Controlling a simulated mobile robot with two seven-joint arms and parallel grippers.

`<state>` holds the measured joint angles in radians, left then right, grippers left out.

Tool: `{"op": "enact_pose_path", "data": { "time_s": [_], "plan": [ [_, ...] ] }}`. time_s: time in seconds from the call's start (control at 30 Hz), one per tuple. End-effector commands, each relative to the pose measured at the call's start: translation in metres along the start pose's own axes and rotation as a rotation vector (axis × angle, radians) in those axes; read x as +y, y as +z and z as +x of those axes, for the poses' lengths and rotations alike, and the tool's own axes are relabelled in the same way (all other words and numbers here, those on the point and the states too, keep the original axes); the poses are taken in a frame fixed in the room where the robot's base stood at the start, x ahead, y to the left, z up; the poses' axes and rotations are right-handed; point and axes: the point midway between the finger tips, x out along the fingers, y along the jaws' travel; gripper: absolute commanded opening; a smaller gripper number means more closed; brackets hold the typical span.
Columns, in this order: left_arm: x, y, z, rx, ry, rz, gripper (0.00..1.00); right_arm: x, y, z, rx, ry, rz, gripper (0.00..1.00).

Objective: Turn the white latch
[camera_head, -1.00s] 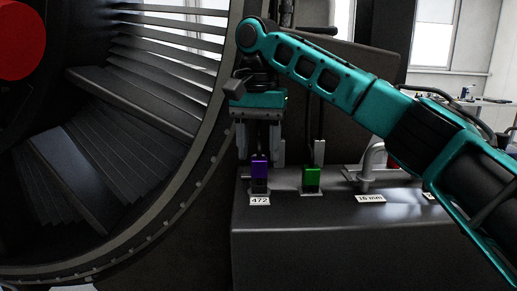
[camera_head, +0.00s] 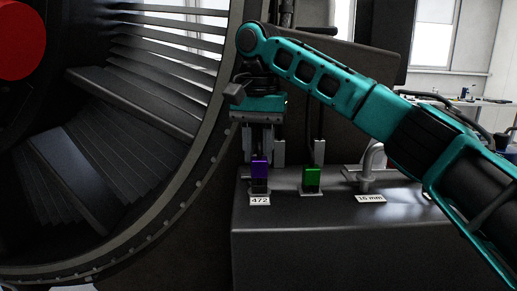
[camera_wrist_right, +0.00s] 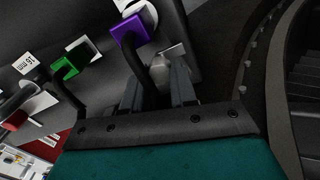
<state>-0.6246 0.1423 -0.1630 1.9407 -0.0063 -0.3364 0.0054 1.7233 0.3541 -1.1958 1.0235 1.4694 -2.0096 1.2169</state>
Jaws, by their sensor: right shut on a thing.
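My right gripper (camera_head: 263,150) points down behind the purple block (camera_head: 259,167) at the left end of the dark ledge. In the right wrist view, its two dark fingers (camera_wrist_right: 158,85) are shut on a pale grey-white piece (camera_wrist_right: 172,58), which I take to be the white latch. The fingers hide much of it, so I cannot tell its angle. The purple block also shows in the wrist view (camera_wrist_right: 130,31), close beside the fingers. In the head view the latch is hidden behind the purple block and the gripper. My left gripper is not in view.
A green block (camera_head: 311,178) stands right of the purple one, with a grey curved pipe (camera_head: 374,160) farther right. Labels "472" (camera_head: 260,201) and "16 mm" (camera_head: 370,198) sit on the ledge's front edge. The fan casing rim (camera_head: 205,150) is close on the left.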

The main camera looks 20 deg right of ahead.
Motion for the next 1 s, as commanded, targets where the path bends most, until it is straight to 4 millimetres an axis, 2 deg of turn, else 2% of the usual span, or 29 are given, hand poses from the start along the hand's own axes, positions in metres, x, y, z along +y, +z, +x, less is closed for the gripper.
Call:
{"op": "enact_pose_path", "data": {
  "time_s": [0.17, 0.5, 0.9, 0.93, 1.0],
  "plan": [
    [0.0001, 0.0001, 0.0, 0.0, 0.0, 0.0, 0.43, 0.0001, 0.0, -0.0002, 0.0, 0.001, -0.051, 0.0],
    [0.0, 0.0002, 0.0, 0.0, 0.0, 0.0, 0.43, 0.0, 0.0001, -0.0003, 0.0, 0.001, -0.354, 0.0],
    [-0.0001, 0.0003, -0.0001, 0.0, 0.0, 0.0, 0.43, 0.0, 0.0001, -0.0004, 0.0, 0.001, -0.399, 0.0],
    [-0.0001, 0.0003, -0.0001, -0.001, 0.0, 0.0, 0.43, 0.0, 0.0001, -0.0004, 0.0, 0.001, -0.398, 0.29],
    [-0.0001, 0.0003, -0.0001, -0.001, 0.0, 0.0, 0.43, 0.0, 0.0001, -0.0004, 0.0, 0.001, -0.398, 0.35]
  ]
}}
